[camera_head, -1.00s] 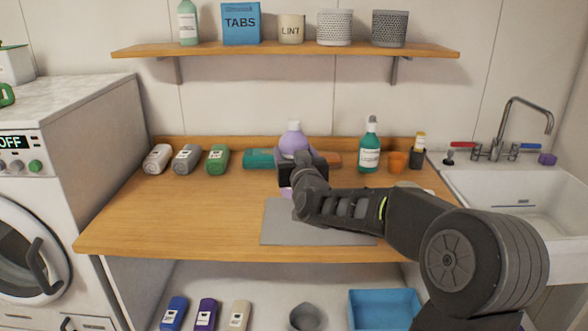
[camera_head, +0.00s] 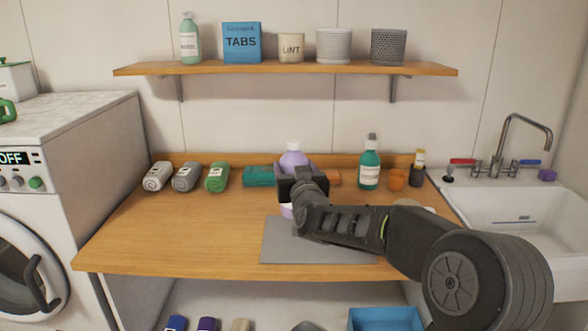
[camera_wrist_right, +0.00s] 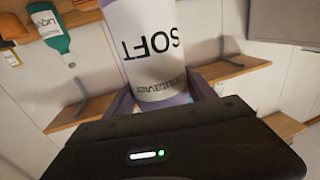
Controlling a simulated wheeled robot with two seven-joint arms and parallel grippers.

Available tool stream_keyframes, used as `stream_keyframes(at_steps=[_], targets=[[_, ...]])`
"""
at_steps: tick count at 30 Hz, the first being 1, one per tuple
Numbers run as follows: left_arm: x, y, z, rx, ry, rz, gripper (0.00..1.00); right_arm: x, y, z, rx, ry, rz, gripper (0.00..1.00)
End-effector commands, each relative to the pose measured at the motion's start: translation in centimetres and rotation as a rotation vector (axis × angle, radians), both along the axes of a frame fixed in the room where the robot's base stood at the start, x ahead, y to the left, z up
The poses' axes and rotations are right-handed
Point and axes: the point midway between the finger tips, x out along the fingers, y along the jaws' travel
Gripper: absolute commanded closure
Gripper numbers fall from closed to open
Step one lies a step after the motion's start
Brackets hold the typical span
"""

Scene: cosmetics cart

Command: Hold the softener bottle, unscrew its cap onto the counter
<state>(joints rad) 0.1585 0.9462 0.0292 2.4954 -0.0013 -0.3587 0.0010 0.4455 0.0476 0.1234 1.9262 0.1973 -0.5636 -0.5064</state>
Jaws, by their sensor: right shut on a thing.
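The softener bottle (camera_head: 293,161) is lilac with a white cap (camera_head: 293,146). It stands upright in the head view, over the back middle of the counter, with the cap on top. My right gripper (camera_head: 297,184) is shut on the bottle from the front and hides most of its middle. A bit of its lower part shows below the gripper. In the right wrist view the bottle's white label (camera_wrist_right: 148,45), reading SOFT upside down, fills the space between the fingers (camera_wrist_right: 160,95). Its cap is out of that view. My left gripper is not in view.
A grey mat (camera_head: 290,243) lies on the wooden counter (camera_head: 160,230) in front. The shelf (camera_head: 290,68) hangs above. The counter's left front is clear.

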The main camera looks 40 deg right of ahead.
Motion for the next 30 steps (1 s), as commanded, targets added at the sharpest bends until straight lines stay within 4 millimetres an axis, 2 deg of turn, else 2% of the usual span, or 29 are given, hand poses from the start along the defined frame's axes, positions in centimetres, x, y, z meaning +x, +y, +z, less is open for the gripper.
stream_keyframes(at_steps=[2, 13, 30], targets=[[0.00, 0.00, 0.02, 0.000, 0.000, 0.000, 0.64, 0.00, -0.01, 0.26, -0.002, -0.004, -0.001, 0.69], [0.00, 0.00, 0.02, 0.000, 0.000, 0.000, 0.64, 0.00, -0.01, 0.26, -0.002, -0.004, -0.001, 0.99], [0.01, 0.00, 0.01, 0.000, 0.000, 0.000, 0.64, 0.00, -0.01, 0.26, -0.002, -0.004, -0.001, 1.00]])
